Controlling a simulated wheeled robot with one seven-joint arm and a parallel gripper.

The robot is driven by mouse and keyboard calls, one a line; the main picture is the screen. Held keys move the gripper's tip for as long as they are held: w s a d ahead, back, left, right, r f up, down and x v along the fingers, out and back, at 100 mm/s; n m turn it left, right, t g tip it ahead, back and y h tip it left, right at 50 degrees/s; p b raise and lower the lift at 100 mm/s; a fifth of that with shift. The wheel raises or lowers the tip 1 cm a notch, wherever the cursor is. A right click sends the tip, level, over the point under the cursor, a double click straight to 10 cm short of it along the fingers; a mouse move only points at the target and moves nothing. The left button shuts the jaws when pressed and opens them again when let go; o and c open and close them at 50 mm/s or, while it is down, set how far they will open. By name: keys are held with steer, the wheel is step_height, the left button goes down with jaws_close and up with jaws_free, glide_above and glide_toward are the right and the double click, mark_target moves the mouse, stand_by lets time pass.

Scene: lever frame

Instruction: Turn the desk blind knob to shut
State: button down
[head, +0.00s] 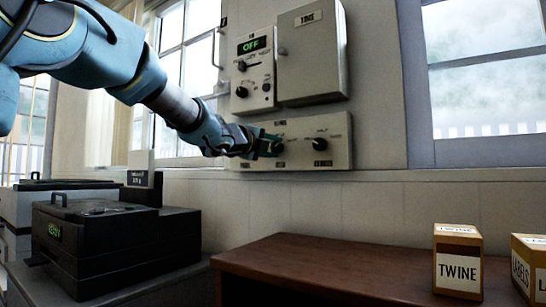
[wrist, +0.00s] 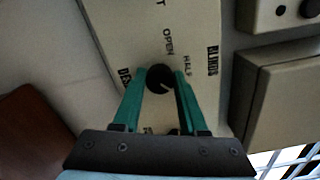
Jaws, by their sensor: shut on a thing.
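The desk blind knob (wrist: 160,77) is a round black knob on the pale blinds panel (head: 335,155). In the wrist view it sits between the tips of my gripper's green fingers (wrist: 158,85). A pale pointer mark shows on the knob's lower right. The word OPEN is above the knob in that view, HALF is to its right and a partly covered DESK label is to its left. In the head view my gripper (head: 273,147) reaches the panel from the left and covers most of the knob.
A second black knob (head: 320,144) is on the panel's right half. Above are a control box (head: 254,70) reading OFF and a closed grey cabinet (head: 312,52). Below stand a brown desk (head: 330,262), a TWINE box (head: 458,262) and black cases (head: 95,245). Windows flank the wall.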

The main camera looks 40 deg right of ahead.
steer(key=shift+m+b, duration=0.6)
steer(key=shift+m, duration=0.5)
steer(key=shift+c, duration=2.2)
jaws_free()
steer(key=shift+a, duration=0.1)
steer(key=v, duration=1)
steer(key=shift+a+b, duration=0.3)
steer(key=shift+b, duration=0.1)
steer(key=shift+s, duration=0.1)
